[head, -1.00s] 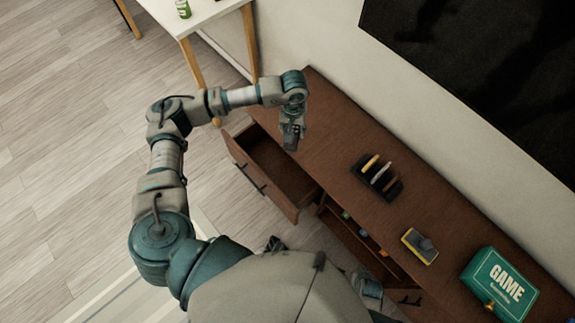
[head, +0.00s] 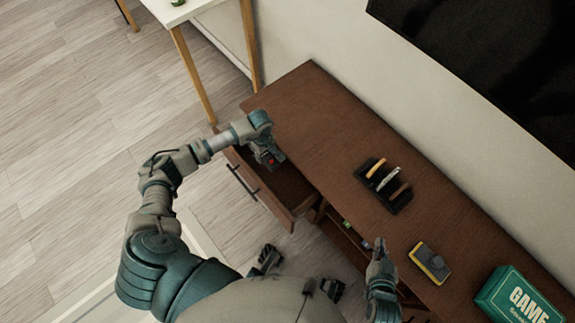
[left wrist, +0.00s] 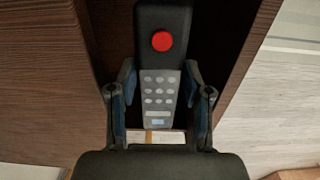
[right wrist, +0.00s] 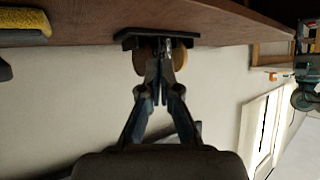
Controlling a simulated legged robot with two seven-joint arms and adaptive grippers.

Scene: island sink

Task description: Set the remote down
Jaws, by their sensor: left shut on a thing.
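The remote (left wrist: 155,85) is black and grey with a red button and pale keys. My left gripper (head: 268,158) is shut on it, one finger on each side, as the left wrist view shows. In the head view the remote's red button shows beside the gripper, over the back part of the open drawer (head: 285,183). I cannot tell whether the remote touches the drawer floor. My right gripper (head: 379,247) is near the front edge of the brown cabinet; its fingertips meet with nothing seen between them in the right wrist view (right wrist: 158,66).
The cabinet top (head: 320,125) is clear at its left end. A black rack (head: 384,186) with several upright items, a yellow-edged eraser-like block (head: 430,262) and a green game box (head: 515,297) stand farther right. A white table (head: 180,10) is at the upper left.

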